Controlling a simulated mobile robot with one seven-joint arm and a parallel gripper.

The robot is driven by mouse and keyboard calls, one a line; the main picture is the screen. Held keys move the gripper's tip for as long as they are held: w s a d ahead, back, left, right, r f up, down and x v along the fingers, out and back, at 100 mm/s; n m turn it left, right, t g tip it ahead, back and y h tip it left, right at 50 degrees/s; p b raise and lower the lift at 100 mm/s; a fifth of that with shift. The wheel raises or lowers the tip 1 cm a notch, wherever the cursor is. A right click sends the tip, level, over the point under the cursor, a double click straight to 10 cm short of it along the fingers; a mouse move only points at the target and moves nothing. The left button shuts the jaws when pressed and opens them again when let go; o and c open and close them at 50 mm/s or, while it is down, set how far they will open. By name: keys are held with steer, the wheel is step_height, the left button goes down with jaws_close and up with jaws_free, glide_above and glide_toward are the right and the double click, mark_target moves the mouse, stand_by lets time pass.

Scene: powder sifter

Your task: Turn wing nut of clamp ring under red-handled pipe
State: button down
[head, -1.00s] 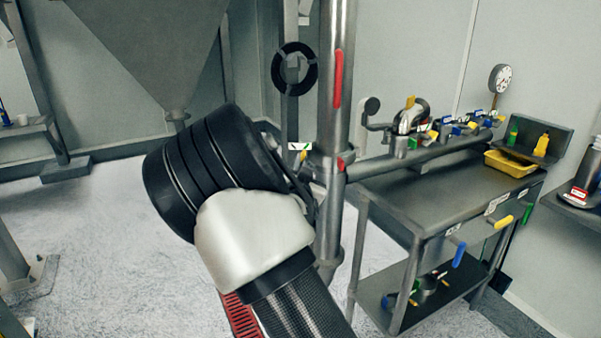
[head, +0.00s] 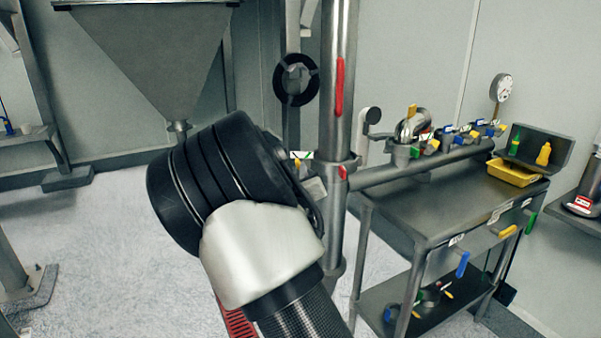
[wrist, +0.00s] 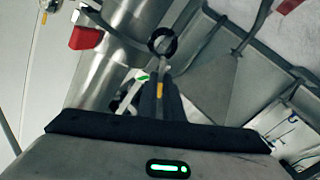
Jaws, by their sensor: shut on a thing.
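The red-handled pipe (head: 335,110) stands upright in the middle of the head view, with a long red handle (head: 340,87) on its front. Below the handle, the clamp ring (head: 336,165) circles the pipe, with a small red part on it. In the wrist view the steel pipe (wrist: 103,75) slants at the left, with a red piece (wrist: 86,38) on it. My gripper (wrist: 162,84) shows there as dark fingers close together beside the pipe. It is shut on the wing nut, which the fingers largely hide. In the head view my wrist covers most of the gripper.
A steel table (head: 440,205) with a horizontal pipe, valves and a yellow tray (head: 513,172) stands right of the pipe. A grey hopper (head: 150,60) hangs at the back left. The floor (head: 90,250) at left is mostly clear.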

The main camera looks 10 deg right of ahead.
steer(key=shift+n, duration=1.6)
steer(key=c, duration=1.9)
jaws_free()
steer(key=shift+s+a, duration=0.1)
steer(key=p+v, duration=0.2)
steer(key=v, duration=1.5)
steer(key=shift+s, duration=0.15)
